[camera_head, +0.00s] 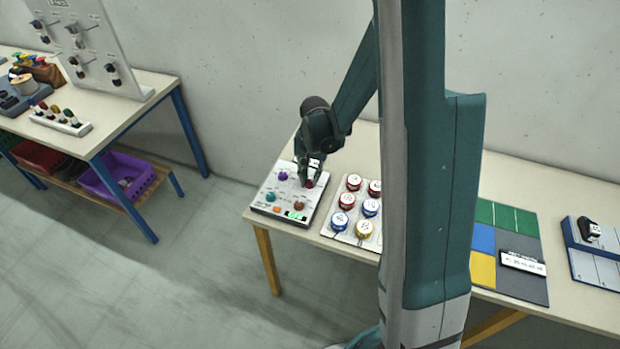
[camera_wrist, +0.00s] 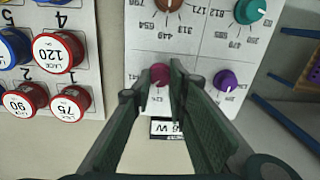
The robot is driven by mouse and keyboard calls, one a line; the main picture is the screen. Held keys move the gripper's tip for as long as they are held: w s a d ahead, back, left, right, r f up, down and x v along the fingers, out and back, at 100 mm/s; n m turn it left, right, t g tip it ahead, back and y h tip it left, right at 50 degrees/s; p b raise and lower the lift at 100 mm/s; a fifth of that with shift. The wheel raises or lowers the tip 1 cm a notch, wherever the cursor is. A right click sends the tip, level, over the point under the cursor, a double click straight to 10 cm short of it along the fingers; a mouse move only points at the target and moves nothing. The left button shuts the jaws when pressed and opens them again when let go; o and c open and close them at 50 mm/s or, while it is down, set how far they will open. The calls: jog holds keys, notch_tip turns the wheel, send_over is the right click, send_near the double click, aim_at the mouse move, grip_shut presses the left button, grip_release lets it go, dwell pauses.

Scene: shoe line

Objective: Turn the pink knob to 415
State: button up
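The pink knob (camera_wrist: 158,74) sits on a white panel (camera_wrist: 145,48) with printed numbers around its knobs. My gripper (camera_wrist: 159,80) reaches down over the panel, with one fingertip close on each side of the pink knob. Whether the fingers touch the knob or stand just clear of it cannot be told. In the head view my gripper (camera_head: 310,172) is above the pink knob (camera_head: 309,184) at the panel's far right. The knob's pointer and the numbers beside it are partly hidden or too small to read, 415 included.
A board of red, blue and yellow round pieces (camera_head: 340,221) lies close to the right.

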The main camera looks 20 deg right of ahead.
jog(key=shift+n, duration=0.4)
jog(key=shift+c, duration=0.6)
jog(key=n+b, duration=0.2)
jog(key=n, duration=0.1)
jog(key=shift+f, duration=0.1)
jog(key=shift+n+b, duration=0.9)
jog(key=shift+n, duration=1.1)
jog(key=o, duration=0.9)
jog(key=shift+r, duration=0.3)
